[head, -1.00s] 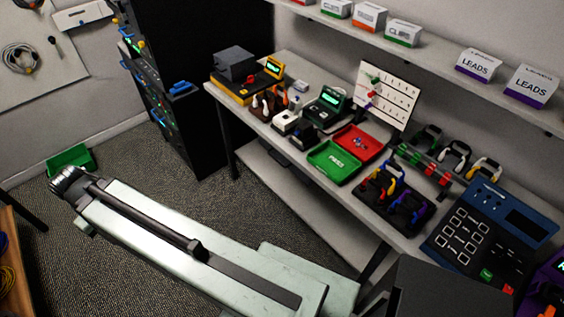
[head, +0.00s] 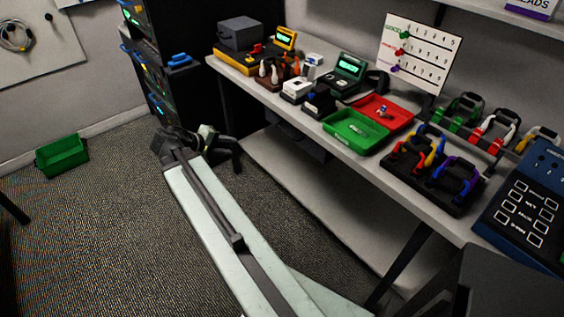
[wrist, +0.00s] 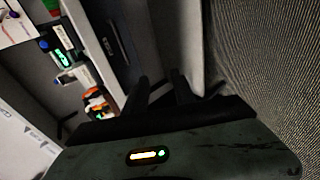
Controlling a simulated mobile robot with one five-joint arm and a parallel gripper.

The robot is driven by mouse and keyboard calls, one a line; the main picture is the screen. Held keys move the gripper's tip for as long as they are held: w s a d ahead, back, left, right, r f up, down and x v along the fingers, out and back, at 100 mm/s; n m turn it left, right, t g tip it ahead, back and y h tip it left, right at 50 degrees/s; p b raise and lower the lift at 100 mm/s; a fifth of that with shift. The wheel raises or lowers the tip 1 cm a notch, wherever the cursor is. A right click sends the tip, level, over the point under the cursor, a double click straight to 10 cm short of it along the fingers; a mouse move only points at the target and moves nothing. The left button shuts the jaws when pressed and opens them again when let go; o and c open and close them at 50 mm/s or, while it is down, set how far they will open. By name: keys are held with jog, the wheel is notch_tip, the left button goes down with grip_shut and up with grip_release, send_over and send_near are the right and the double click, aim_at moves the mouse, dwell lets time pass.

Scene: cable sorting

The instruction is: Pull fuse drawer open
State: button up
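The fuse drawer appears to be the dark-fronted box (head: 300,145) under the workbench top, mostly in shadow in the head view. In the wrist view its dark front (wrist: 112,50) shows a long handle bar and a small label, and it looks shut. My gripper (head: 236,155) is in front of the bench, left of the drawer and apart from it. In the wrist view the two dark fingers of my gripper (wrist: 160,85) stand apart with nothing between them, short of the drawer front.
The workbench (head: 400,195) carries a green tray (head: 355,132), a red tray (head: 392,112) and several testers and cable holders. A lower shelf (head: 310,190) runs under it. A black rack (head: 215,25) stands left of the bench. A green bin (head: 62,155) sits on open carpet.

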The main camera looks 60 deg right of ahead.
jog(key=s+d+f+g+h+b, duration=0.1)
jog(key=s+d+f+h+b, duration=0.1)
jog(key=s+d+b, duration=0.3)
jog(key=s+d+f+g+h+b, duration=0.2)
jog(key=s+d+b, duration=0.3)
jog(key=d, duration=0.9)
jog(key=shift+d+f+m, duration=0.2)
jog(key=shift+f+m, duration=0.05)
jog(key=shift+m, duration=0.15)
grip_shut()
dwell(0.3)
